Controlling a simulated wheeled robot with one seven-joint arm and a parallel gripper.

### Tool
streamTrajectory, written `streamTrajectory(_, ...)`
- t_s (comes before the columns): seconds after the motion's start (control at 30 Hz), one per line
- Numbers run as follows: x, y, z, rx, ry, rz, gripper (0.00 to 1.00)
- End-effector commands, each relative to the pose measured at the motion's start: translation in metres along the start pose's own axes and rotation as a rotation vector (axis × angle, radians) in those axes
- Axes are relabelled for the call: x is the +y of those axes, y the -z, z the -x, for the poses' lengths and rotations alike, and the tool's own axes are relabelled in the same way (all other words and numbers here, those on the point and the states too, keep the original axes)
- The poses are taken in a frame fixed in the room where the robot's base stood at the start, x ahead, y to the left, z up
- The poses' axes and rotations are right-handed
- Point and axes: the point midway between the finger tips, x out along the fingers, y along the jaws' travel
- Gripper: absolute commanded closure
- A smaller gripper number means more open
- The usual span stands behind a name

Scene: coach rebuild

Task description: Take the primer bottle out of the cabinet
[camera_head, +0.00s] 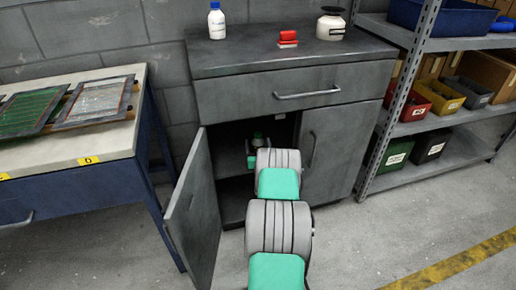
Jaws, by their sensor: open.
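The grey cabinet (204,140) has its lower left door (195,215) swung open. My arm reaches through the open doorway from the front. My gripper (252,160) is at the shelf, close to the bottle, and mostly hidden by my wrist. It is open; whether its fingers are around the bottle cannot be told.
The right door (326,150) and the drawer (290,92) are shut. A white bottle (216,22), a red object (288,38) and a white container (331,25) stand on top. A workbench (70,160) is at left and a shelf rack (440,150) at right.

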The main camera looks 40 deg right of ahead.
Motion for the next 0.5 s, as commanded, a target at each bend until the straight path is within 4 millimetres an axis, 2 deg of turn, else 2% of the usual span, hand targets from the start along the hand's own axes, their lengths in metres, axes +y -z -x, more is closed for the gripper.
streamTrajectory(0.07, 0.0, 0.0004, 0.0001, 0.0, 0.0, 0.0, 0.31)
streamTrajectory(0.5, -0.0001, 0.0003, 0.0004, 0.001, 0.0, 0.0, 0.67)
